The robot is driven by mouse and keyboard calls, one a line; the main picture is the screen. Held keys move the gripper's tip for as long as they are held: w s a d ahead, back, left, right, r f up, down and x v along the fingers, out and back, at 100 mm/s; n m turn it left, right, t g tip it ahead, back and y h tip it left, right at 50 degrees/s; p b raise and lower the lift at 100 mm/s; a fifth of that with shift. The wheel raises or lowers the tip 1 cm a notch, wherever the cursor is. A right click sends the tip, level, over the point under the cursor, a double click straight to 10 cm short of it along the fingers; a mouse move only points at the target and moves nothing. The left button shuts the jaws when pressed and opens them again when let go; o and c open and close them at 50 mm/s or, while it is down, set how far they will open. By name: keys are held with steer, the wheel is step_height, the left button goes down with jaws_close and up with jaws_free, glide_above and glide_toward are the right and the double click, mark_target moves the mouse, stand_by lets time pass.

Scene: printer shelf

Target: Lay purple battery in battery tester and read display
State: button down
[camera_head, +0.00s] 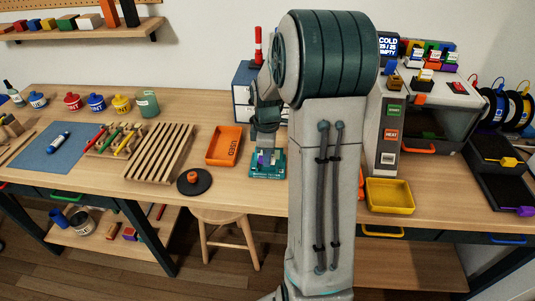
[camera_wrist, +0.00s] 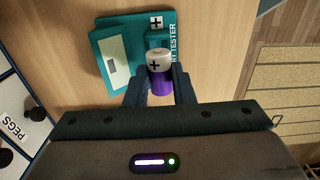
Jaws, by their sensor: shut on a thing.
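The teal battery tester (camera_head: 268,176) lies on the bench below my gripper in the head view. In the wrist view the tester (camera_wrist: 108,34) shows a pale display panel (camera_wrist: 112,61) with no readable figures, a "+" mark and part of the word "TESTER". My gripper (camera_wrist: 160,84) is shut on the purple battery (camera_wrist: 160,87), which has a white end marked "+". The battery overlaps the tester's slot area in this view; I cannot tell whether it touches it. In the head view my own arm covers much of the middle.
An orange "USED" tray (camera_head: 224,145) and a dark round disc with an orange knob (camera_head: 194,181) are left of the tester. A slatted wooden rack (camera_head: 158,154) stands farther left. A drawer unit marked "PEGS" (camera_wrist: 20,120) shows in the wrist view. A yellow bin (camera_head: 390,196) is to the right.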

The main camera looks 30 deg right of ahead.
steer(key=shift+f, duration=0.2)
steer(key=shift+f+b, duration=0.4)
steer(key=shift+f, duration=0.05)
steer(key=shift+f, duration=0.1)
stand_by(0.4)
steer(key=shift+f+b, duration=0.5)
steer(key=shift+f, duration=0.15)
stand_by(0.5)
steer(key=c, duration=1.2)
jaws_free()
steer(key=shift+o, duration=0.2)
steer(key=shift+r, duration=0.1)
